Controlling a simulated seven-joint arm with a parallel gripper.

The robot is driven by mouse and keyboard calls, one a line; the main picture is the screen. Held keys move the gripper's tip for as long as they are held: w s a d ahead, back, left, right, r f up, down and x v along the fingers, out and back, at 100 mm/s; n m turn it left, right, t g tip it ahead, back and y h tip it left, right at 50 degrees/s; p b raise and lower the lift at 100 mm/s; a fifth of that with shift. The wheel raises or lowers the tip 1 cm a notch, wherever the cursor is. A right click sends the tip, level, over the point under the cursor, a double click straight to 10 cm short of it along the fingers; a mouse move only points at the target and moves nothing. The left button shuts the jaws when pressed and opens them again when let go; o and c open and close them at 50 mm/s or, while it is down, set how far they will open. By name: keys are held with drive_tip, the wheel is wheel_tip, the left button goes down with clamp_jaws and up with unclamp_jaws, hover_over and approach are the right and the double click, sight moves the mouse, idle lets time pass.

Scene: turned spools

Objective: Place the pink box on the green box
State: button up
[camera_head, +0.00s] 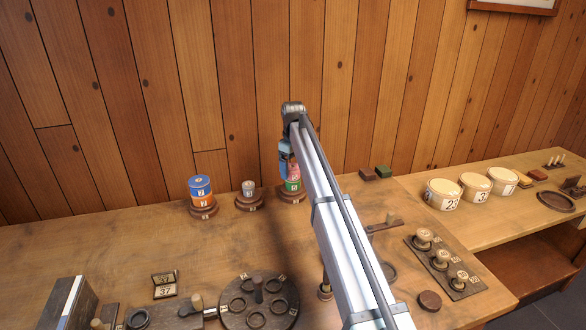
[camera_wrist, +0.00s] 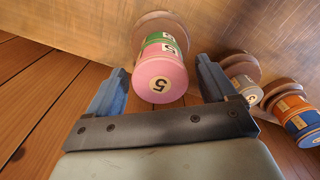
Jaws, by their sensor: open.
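The green box stands on a round brown base (camera_wrist: 160,19). In the head view the pink box (camera_head: 295,171) and green box (camera_head: 292,186) are partly hidden by my arm. My gripper (camera_wrist: 160,66) is open, with a blue-padded finger on either side of the pink box and visible gaps. My gripper also shows in the head view (camera_head: 287,158).
A blue box on an orange one (camera_head: 201,190) and a small grey piece (camera_head: 248,188) stand on brown bases to the left. A round holder (camera_head: 259,300) and a peg board (camera_head: 445,265) lie nearer. White tubs (camera_head: 443,194) are at right. The wooden wall is close behind.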

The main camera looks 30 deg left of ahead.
sight(293, 166)
wheel_tip(293, 166, up, 12)
idle(0.6)
